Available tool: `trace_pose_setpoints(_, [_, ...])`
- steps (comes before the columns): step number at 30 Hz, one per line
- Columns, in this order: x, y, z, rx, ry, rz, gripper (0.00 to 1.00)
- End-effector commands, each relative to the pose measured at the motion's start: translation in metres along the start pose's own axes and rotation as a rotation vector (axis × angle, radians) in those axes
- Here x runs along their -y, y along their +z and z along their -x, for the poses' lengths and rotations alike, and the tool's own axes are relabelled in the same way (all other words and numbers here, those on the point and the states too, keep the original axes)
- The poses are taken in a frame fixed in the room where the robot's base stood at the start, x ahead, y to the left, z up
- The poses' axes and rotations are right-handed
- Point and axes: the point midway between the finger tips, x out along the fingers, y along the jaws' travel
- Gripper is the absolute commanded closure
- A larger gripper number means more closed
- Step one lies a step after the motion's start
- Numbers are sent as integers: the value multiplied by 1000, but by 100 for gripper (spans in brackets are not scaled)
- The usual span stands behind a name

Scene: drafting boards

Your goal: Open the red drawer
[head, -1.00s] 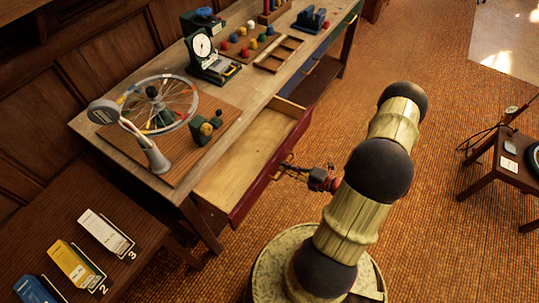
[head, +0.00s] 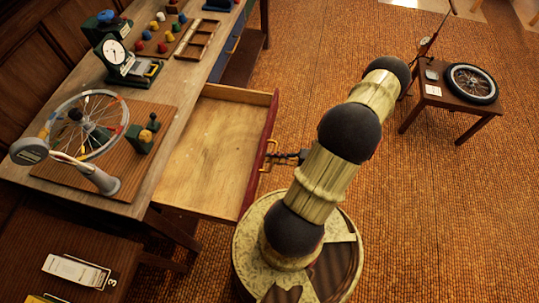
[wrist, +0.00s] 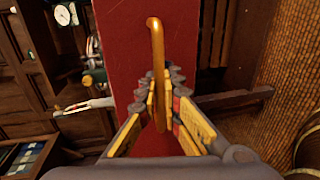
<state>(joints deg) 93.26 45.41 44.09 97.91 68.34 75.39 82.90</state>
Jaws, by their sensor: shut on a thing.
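The red drawer (head: 262,185) stands pulled well out of the workbench in the head view, its bare pale wooden inside showing empty. Its red front fills the middle of the wrist view (wrist: 126,45). The brass bar handle (wrist: 155,35) runs down between the fingers. My gripper (wrist: 163,95) is shut on this handle. In the head view the gripper is small and partly hidden by my arm at the drawer's front.
The workbench (head: 150,195) carries a spoked wheel (head: 90,125), a dial gauge (head: 117,55) and coloured pegs. A blue drawer front (head: 232,38) lies farther along. A small table with a tyred wheel (head: 472,83) stands at right. Open floor (head: 430,220) lies between.

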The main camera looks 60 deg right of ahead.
Motion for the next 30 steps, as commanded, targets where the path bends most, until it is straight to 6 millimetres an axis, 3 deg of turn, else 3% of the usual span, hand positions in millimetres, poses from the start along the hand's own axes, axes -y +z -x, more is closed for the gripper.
trace_pose_setpoints(6, [0,0,0,0,-1,1,100])
trace_pose_setpoints(7, [0,0,0,0,-1,1,93])
trace_pose_setpoints(17, [0,0,0,0,0,1,74])
trace_pose_setpoints(26, [0,0,1,1,0,1,74])
trace_pose_setpoints(30, [0,2,12,4,0,2,74])
